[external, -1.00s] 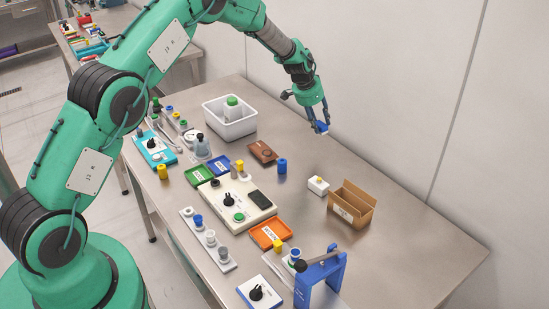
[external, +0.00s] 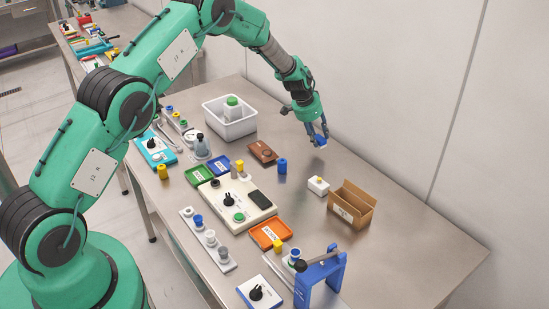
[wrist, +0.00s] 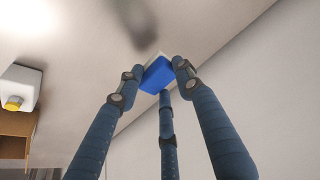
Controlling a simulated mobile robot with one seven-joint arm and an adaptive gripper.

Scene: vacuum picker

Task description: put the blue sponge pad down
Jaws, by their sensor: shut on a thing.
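The blue sponge pad (external: 320,141) is a small blue block held at the tips of my gripper (external: 318,134), above the back part of the steel table. In the wrist view the pad (wrist: 157,76) has a blue face and a pale edge. The fingers of my gripper (wrist: 157,80) are closed around it from several sides. The pad is apart from the table, with a blurred dark shadow on the surface beyond it.
Bare table (external: 300,160) lies below the pad. A white block with a yellow button (external: 318,186) and an open cardboard box (external: 352,204) stand to the front right. A blue cylinder (external: 282,166), brown case (external: 262,152) and white bin (external: 230,118) are to the left. The wall is close behind.

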